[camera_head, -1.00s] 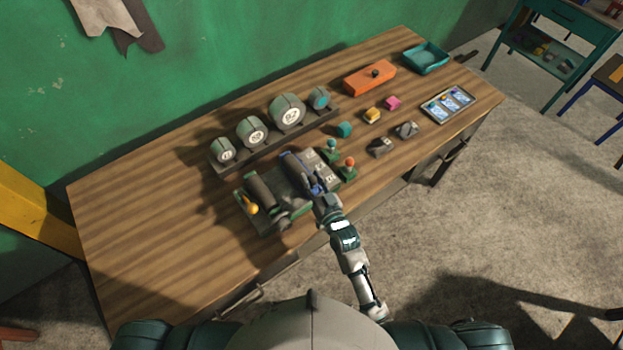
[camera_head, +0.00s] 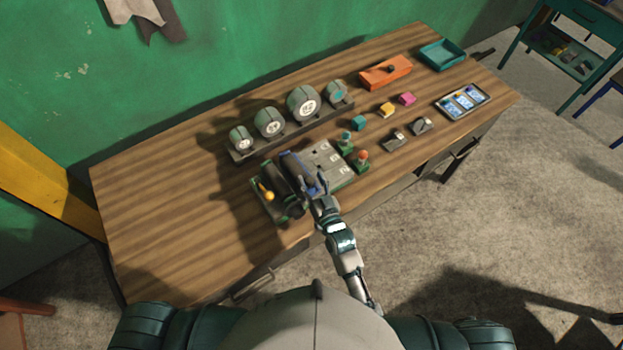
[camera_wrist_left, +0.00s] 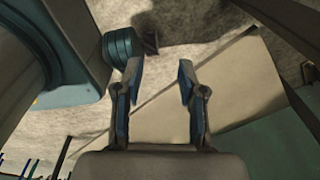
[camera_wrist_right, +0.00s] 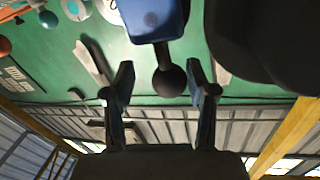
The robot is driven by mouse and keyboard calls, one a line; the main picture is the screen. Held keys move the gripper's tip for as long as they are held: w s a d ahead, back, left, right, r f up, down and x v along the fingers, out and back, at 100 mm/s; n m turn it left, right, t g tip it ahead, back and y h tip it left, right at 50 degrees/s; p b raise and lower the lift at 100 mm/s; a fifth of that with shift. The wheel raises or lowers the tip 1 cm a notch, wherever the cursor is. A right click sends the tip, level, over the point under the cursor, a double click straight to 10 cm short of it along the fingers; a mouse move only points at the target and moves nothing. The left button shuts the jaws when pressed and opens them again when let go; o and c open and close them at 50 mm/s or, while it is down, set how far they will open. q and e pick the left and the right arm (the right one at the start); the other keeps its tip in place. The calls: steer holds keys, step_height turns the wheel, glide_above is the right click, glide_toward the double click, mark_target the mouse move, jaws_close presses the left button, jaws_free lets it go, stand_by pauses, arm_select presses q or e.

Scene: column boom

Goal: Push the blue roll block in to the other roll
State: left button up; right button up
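In the head view, the blue roll block (camera_head: 299,171) carries a dark roll and stands close beside the other roll (camera_head: 276,182), with almost no gap showing. Whether they touch I cannot tell. My right gripper (camera_head: 319,190) is at the block's near end. In the right wrist view, its two fingers (camera_wrist_right: 162,84) are apart, with the block's dark round knob between them in the picture. The blue block (camera_wrist_right: 155,20) shows above the knob. My left gripper (camera_wrist_left: 160,75) is open and empty in the left wrist view, away from the machine.
Bare base plate (camera_head: 326,158) lies right of the blue block. A yellow-knobbed lever (camera_head: 266,192) stands at left. Green (camera_head: 345,142) and orange (camera_head: 361,160) knobs stand at right. Several gauges (camera_head: 303,104) line the back. The table's left part is clear.

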steer(key=shift+s+r, duration=0.1)
steer(key=shift+s+a, duration=0.2)
steer(key=w+d+v, duration=0.1)
steer(key=v, duration=1.1)
steer(key=s+d+f+g+h+b, duration=0.1)
steer(key=s+d+f+g, duration=0.2)
steer(key=f, duration=1)
steer(key=s+d+f+g+h, duration=0.2)
steer(key=s+f, duration=0.1)
steer(key=f, duration=0.9)
steer(key=s+d+f+g+h+b, duration=0.1)
steer(key=s+d+f+g, duration=0.25)
steer(key=f, duration=0.95)
arm_select(q)
steer(key=f+b, duration=0.1)
steer(key=f, duration=0.1)
steer(key=d+f, duration=0.1)
steer(key=shift+f+b, duration=0.4)
arm_select(e)
steer(key=s+d+f+g+h, duration=0.1)
steer(key=s+d+f+g, duration=0.2)
steer(key=s+d+f, duration=0.3)
steer(key=s+d+f+g+h, duration=0.2)
steer(key=s+d+f+g, duration=0.2)
steer(key=s+f, duration=0.8)
steer(key=s+d, duration=0.2)
steer(key=s, duration=0.5)
steer(key=shift+d+h, duration=0.2)
steer(key=shift+h, duration=0.1)
